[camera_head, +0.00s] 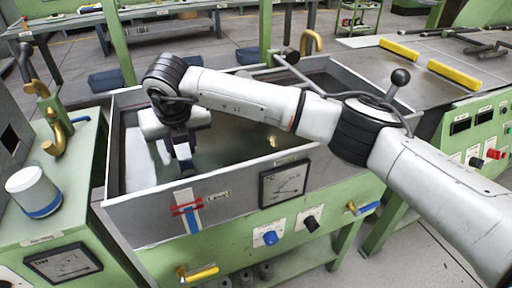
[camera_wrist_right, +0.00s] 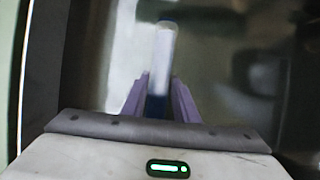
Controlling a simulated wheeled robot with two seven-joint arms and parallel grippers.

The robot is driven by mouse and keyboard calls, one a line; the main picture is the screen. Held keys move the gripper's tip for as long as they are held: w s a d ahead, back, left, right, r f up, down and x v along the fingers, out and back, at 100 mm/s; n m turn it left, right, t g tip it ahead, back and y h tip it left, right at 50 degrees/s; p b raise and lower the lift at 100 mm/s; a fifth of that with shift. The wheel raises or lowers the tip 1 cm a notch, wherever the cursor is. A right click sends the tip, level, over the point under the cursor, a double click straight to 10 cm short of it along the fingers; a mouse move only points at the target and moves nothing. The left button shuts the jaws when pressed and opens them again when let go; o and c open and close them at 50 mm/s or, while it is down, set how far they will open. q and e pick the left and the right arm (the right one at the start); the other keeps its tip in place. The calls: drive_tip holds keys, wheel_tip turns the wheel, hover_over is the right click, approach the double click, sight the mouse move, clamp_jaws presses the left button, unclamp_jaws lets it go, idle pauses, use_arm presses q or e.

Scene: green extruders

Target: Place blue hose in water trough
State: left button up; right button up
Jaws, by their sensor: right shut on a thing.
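The water trough (camera_head: 235,205) is a grey metal basin in the middle of the head view, set in a green machine, with murky water inside. My right gripper (camera_head: 183,163) reaches over its left part and points down inside the walls. In the right wrist view the purple fingers (camera_wrist_right: 160,98) are shut on a slim tube with a pale middle and blue ends, which I take as the blue hose (camera_wrist_right: 162,58). The hose is mostly hidden by the gripper in the head view, so I cannot tell whether it touches the water. My left gripper is not in view.
A white cylinder with a blue base (camera_head: 35,191) stands on the green cabinet at the left, near a brass fitting (camera_head: 52,125). A gauge (camera_head: 285,184) is on the trough front. A bench with yellow bars (camera_head: 399,48) is at the right.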

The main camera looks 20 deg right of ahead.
drive_tip(key=shift+d+f, duration=0.2)
drive_tip(key=shift+f, duration=0.45)
drive_tip(key=d, duration=0.5)
drive_tip(key=d+p, duration=0.1)
drive_tip(key=d, duration=0.5)
drive_tip(key=d+p, duration=0.1)
drive_tip(key=d, duration=0.5)
drive_tip(key=shift+w+d, duration=0.25)
drive_tip(key=shift+w, duration=0.1)
drive_tip(key=shift+d+f, duration=0.1)
drive_tip(key=shift+f, duration=0.05)
wheel_tip(320, 180, down, 3)
drive_tip(key=shift+f+p, duration=0.15)
drive_tip(key=shift+p, duration=0.15)
drive_tip(key=o, duration=1.2)
drive_tip(key=shift+c, duration=0.2)
drive_tip(key=v, duration=1.2)
